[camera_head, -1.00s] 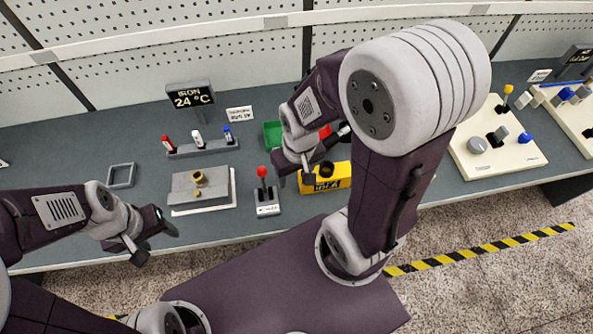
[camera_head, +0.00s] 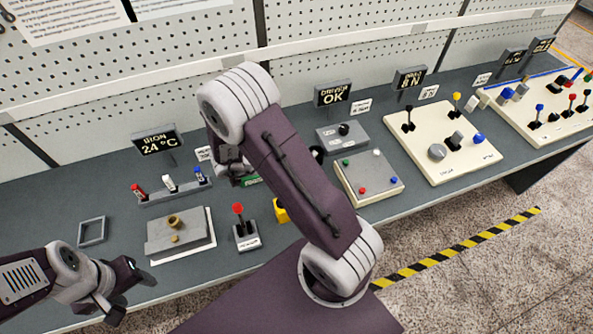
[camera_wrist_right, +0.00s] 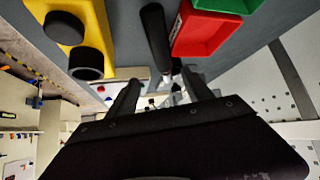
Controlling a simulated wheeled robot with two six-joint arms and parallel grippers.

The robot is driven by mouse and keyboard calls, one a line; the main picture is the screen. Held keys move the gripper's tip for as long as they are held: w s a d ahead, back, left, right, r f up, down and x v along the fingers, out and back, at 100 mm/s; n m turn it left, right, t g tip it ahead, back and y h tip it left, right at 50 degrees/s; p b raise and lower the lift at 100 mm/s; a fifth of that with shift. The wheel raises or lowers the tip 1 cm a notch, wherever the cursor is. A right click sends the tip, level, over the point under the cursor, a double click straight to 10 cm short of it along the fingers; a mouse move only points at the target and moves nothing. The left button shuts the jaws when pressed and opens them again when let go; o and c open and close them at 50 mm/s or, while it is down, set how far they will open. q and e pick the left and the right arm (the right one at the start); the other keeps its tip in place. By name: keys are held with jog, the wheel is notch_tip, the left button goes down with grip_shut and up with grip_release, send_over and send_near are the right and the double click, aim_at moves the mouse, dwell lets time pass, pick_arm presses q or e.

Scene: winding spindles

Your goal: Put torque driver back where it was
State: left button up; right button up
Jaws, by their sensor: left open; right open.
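A black-handled tool with a silver tip, apparently the torque driver (camera_wrist_right: 156,38), shows in the right wrist view beside the red bin (camera_wrist_right: 204,32). My right gripper (camera_wrist_right: 160,90) is open, its two fingers pointing toward the tool, with the silver tip in the gap between them. I cannot tell whether they touch it. In the head view the right gripper (camera_head: 236,168) is near the back of the bench, partly hidden by its arm. The yellow block (camera_wrist_right: 84,20) with a black ring socket is left of the tool. My left gripper (camera_head: 130,297) is open and empty at the front left.
A red-knobbed lever box (camera_head: 246,238) stands left of the yellow block. A grey plate with brass parts (camera_head: 180,236) and a rack (camera_head: 174,186) are further left. A button panel (camera_head: 370,178) and lever panel (camera_head: 440,150) are on the right.

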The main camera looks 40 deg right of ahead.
jog(key=x, duration=0.3)
jog(key=shift+w+x, duration=0.2)
jog(key=shift+x, duration=1.3)
jog(key=shift+w+x, duration=0.25)
jog(key=shift+x, duration=1.25)
jog(key=shift+a+r, duration=0.1)
jog(key=shift+a, duration=0.1)
grip_shut()
